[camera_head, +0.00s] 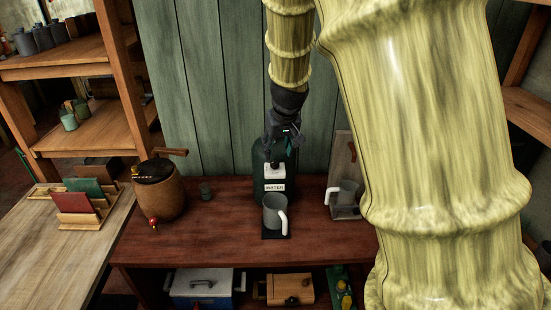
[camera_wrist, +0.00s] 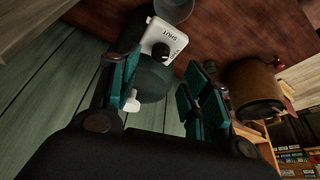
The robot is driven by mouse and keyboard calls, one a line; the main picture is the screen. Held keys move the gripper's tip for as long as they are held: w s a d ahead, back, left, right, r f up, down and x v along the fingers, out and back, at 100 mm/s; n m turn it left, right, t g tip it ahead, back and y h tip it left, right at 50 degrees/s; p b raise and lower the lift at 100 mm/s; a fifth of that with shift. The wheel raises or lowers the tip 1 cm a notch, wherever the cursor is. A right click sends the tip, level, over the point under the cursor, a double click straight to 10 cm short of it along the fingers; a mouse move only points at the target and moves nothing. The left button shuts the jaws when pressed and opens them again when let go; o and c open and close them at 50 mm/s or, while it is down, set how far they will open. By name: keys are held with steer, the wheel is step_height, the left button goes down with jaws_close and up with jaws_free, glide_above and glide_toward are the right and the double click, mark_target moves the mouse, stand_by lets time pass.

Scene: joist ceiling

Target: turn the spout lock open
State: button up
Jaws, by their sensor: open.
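A dark green water dispenser (camera_head: 262,160) with a "WATER" label stands at the back of the reddish table. Its white plate (camera_head: 274,171) faces forward. In the wrist view the white plate (camera_wrist: 166,36) reads "SHUT", with a second word that I cannot read, and carries a black round knob (camera_wrist: 161,52), the likely spout lock. My gripper (camera_head: 283,135) is at the dispenser's top, in front of the wall. In the wrist view my gripper (camera_wrist: 163,90) is open, with nothing between its teal pads. The knob lies beyond the fingertips, apart from them.
A grey mug (camera_head: 273,214) with a white handle stands on a black mat below the plate. Another mug (camera_head: 346,194) stands right, by a wooden board. My arm hides the table's right side.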

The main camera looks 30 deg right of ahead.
mark_target(275, 162)
steer(key=shift+p+x, duration=0.5)
steer(key=shift+x, duration=2.85)
steer(key=c, duration=1)
